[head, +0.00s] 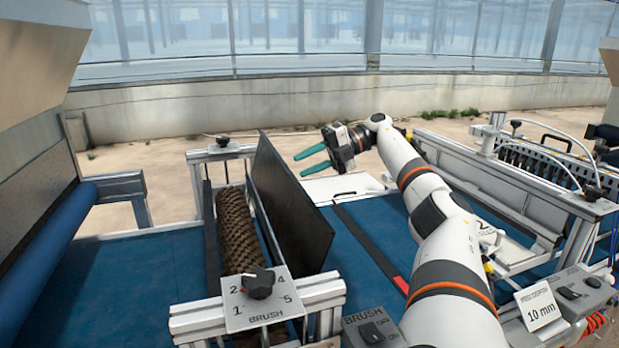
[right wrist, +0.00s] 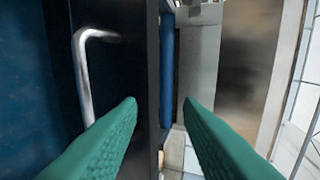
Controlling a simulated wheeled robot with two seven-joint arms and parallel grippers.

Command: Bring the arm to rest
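My right arm comes in from the lower right of the head view and reaches over the blue belt (head: 129,275). My right gripper (head: 302,163) has green fingers that point left, and it is in the air beside the upright black panel (head: 285,205). The fingers are apart with nothing between them. In the right wrist view the gripper (right wrist: 160,108) is also open and empty, with a dark panel and a metal handle (right wrist: 88,70) behind the left finger. My left gripper is not in view.
The brown brush roller (head: 239,230) stands left of the panel. A brush dial (head: 258,284) is in front, and a switch box (head: 373,329) is beside it. A seeder frame with a "10 mm" card (head: 540,306) is at the right. Open floor lies behind the belt.

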